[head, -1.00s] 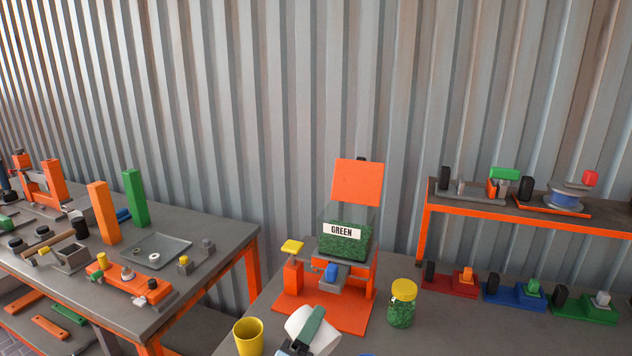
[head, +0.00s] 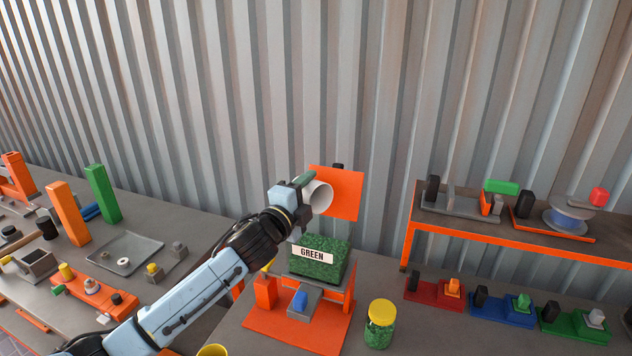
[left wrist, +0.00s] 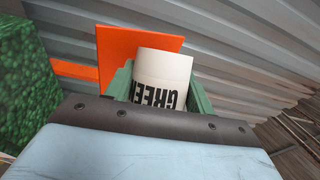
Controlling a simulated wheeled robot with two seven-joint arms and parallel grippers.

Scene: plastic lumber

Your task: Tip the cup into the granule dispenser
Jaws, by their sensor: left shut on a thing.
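My left gripper (head: 300,188) is shut on a white cup (head: 320,197), raised above the granule dispenser. The cup lies tilted well over on its side, with its mouth toward the right in the head view. In the left wrist view the cup (left wrist: 160,80) sits between the green fingers (left wrist: 160,92) and shows "GREEN" lettering. The granule dispenser (head: 305,328) has an orange base and a clear hopper (head: 320,258) labelled GREEN, full of green granules. Its orange lid (head: 345,200) stands open behind the cup. No granules are seen falling. My right gripper is not in view.
A jar of green granules with a yellow lid (head: 381,322) stands right of the dispenser. A yellow cup (head: 212,350) is at the bottom edge. A rack (head: 500,232) with tools stands at the right, another bench (head: 190,222) at the left.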

